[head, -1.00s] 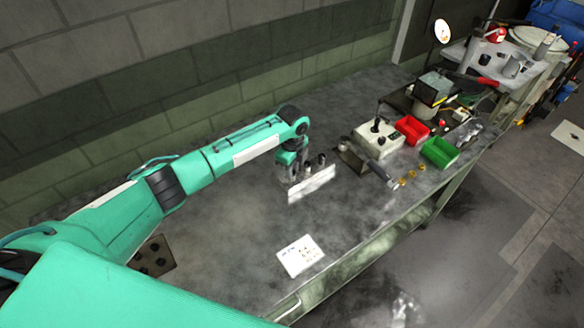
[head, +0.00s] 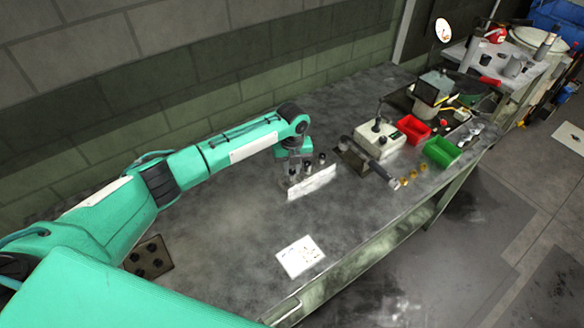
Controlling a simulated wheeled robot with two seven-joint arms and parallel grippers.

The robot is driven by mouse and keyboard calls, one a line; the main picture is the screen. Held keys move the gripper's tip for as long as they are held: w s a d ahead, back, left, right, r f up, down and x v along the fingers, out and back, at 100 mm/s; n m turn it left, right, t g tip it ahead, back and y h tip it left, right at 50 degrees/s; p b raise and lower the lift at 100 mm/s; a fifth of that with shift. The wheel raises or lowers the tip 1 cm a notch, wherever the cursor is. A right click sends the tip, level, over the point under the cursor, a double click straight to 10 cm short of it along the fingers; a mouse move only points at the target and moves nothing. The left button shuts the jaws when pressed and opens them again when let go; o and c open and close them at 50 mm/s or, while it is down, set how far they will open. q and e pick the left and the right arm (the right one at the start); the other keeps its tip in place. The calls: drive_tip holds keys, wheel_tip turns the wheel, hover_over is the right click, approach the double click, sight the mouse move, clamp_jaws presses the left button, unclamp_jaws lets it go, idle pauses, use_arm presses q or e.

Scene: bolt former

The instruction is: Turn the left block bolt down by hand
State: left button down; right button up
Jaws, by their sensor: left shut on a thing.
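A pale block (head: 313,183) lies on the grey workbench near the middle of the head view. Two dark-topped bolts, a middle one (head: 307,166) and a right one (head: 322,158), stand up behind its light front face. My left gripper (head: 294,172) points down at the left end of the block, to the left of these bolts. It is shut on the left block bolt, which its fingers hide almost wholly. I cannot tell how high that bolt stands. My right gripper is not in view.
A white control box (head: 380,138) with a lever, a red bin (head: 413,129) and a green bin (head: 443,153) stand to the right. Small brass parts (head: 404,182) lie near the front edge. A white sheet (head: 300,257) lies in front. The bench between is clear.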

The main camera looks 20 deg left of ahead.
sight(292, 172)
use_arm(q)
drive_tip(key=shift+w+r+m, duration=0.1)
drive_tip(key=shift+r+m, duration=0.05)
drive_tip(key=shift+m, duration=0.25)
drive_tip(key=c, duration=1.4)
unclamp_jaws()
drive_tip(key=shift+c, duration=0.2)
drive_tip(key=shift+o, duration=1)
wheel_tip(292, 172, up, 14)
drive_tip(key=b, duration=0.4)
